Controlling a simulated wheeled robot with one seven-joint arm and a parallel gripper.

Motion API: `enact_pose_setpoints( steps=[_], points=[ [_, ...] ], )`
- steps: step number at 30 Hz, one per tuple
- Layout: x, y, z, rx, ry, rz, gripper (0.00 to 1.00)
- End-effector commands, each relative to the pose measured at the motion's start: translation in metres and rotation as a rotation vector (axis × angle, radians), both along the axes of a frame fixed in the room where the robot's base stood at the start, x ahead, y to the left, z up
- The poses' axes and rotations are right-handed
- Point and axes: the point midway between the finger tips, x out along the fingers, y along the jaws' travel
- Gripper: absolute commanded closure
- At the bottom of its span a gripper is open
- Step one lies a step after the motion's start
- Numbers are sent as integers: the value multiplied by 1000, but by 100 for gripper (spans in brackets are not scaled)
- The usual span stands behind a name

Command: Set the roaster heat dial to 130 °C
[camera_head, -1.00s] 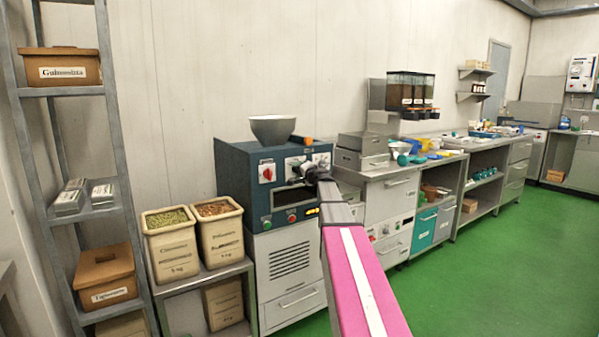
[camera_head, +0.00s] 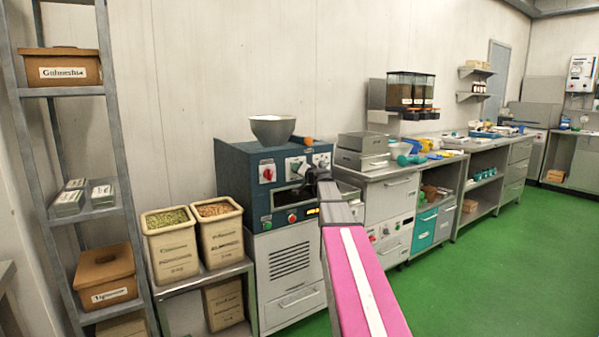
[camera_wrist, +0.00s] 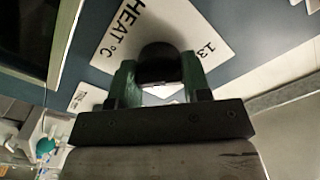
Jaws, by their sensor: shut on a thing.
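The roaster (camera_head: 235,185) is a dark blue and grey machine at the centre left of the head view, with a red rotary switch and white dial plates on its front. In the wrist view the heat dial (camera_wrist: 158,60) is a black knob on a white plate (camera_wrist: 190,22) marked "HEAT °C", with the digits "13" showing at the right. My gripper (camera_wrist: 160,80) has its two green fingers on either side of the knob, shut on it. The pointer and the rest of the scale cannot be made out. In the head view my arm hides part of the panel.
A metal bowl (camera_head: 272,129) sits on top of the roaster. Two labelled bins (camera_head: 171,255) of nuts stand on a low stand to the left. A steel counter (camera_head: 385,172) with boxes adjoins on the right. The green floor (camera_head: 500,270) is clear.

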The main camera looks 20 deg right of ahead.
Motion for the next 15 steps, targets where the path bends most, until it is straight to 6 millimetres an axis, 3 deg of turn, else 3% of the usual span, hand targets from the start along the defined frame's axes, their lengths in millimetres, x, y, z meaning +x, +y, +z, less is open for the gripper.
enact_pose_setpoints(
  steps=[9, 10, 11, 12, 15],
  points=[
    [-1, 1, -1, -5, 1, 2, 80],
    [-1, 1, -1, -5, 1, 2, 46],
    [-1, 1, -1, -4, 1, 2, 37],
    [-1, 0, -1, -3, 1, 1, 31],
    [-1, 0, -1, -2, 1, 1, 31]
  ],
)
